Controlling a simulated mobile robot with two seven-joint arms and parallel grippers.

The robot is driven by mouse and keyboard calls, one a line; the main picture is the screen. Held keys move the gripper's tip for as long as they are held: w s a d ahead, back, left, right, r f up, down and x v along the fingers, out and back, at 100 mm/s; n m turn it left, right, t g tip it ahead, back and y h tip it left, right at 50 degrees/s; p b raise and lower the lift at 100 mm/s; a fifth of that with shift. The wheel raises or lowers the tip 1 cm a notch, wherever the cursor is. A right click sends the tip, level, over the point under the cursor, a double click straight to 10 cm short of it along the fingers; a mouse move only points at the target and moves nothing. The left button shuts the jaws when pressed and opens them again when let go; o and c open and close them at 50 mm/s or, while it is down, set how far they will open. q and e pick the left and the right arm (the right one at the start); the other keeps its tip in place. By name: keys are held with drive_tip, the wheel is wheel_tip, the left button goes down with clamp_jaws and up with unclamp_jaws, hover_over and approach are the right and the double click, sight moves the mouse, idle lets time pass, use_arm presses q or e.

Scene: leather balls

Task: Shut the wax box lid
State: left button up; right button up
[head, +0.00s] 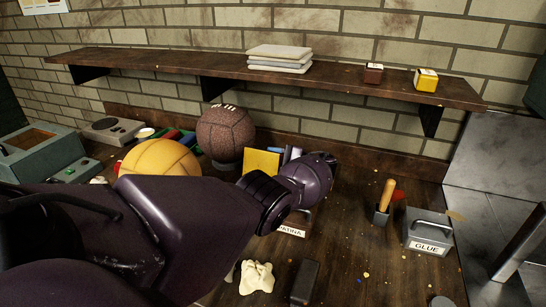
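No label reading wax shows in the head view, so I cannot tell which thing is the wax box. A box (294,230) with a partly covered white label, perhaps reading PATINA, stands on the workbench below my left wrist; my arm hides much of it and its lid. A grey box (430,234) labelled GLUE, with a handle on top, stands to the right. My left arm reaches across from the left, and my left gripper (325,166) is at its far end, above the bench. Its fingers cannot be made out. My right gripper is not in view.
A brown ball (225,134) and a yellow ball (160,158) are behind my arm. A teal case (40,150) stands at the left. A wooden-handled tool (385,195) stands beside the GLUE box. A cloth (257,277) and dark block (305,283) lie in front. A shelf (200,68) crosses the wall.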

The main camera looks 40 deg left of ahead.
sight(270, 157)
use_arm(q)
drive_tip(key=c, duration=0.6)
drive_tip(key=shift+r, duration=0.1)
clamp_jaws()
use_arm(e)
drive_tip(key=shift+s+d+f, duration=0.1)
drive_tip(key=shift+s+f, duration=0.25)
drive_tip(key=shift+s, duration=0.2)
